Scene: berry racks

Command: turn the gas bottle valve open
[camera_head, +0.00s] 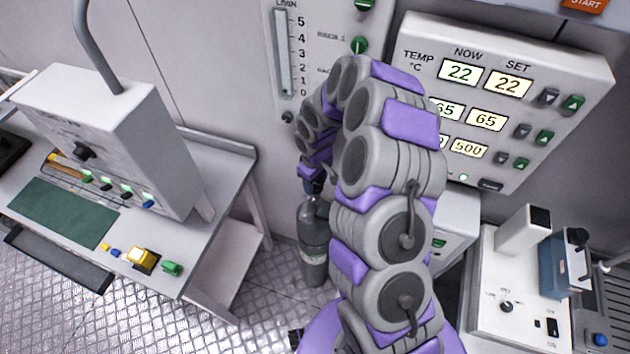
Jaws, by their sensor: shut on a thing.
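A grey gas bottle (314,240) with a pale label band stands upright on the floor against the back wall, right of the left bench. My arm, grey with purple parts, reaches up and over, then down to the bottle's top. My gripper (314,186) is at the top of the bottle and looks shut on the valve there. The valve itself is mostly hidden by the gripper and arm, so its turn position cannot be made out. My arm also covers the right side of the bottle.
A bench with a grey instrument (120,140) and green mat (62,212) stands at left. A control panel (590,70) with lit displays and a flow gauge (284,55) are on the back wall. Another instrument (500,290) stands at right. Tread-plate floor (255,315) is clear before the bottle.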

